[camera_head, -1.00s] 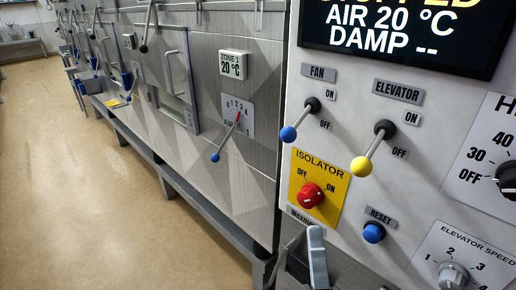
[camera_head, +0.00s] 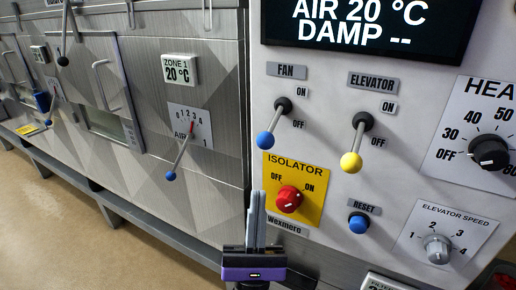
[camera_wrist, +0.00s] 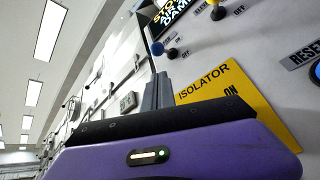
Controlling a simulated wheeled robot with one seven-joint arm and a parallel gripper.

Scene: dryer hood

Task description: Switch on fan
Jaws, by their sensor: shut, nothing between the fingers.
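The fan switch is a lever with a blue ball (camera_head: 265,140) on a black pivot, under the FAN label (camera_head: 286,71). Its handle slants down and left, toward the OFF side. The blue ball also shows in the wrist view (camera_wrist: 157,49). My gripper (camera_head: 257,195) is shut and empty, its fingers pointing up. In the head view it appears below the blue ball and left of the red isolator knob. It appears apart from the lever; the exact depth gap I cannot tell. In the wrist view the fingertips (camera_wrist: 160,78) show just below the blue ball.
The elevator lever with a yellow ball (camera_head: 350,162) is right of the fan lever. The red isolator knob (camera_head: 289,199) on a yellow plate points toward ON. A blue reset button (camera_head: 358,224) is lower right. Another blue-ended lever (camera_head: 171,176) is on the metal panel at left.

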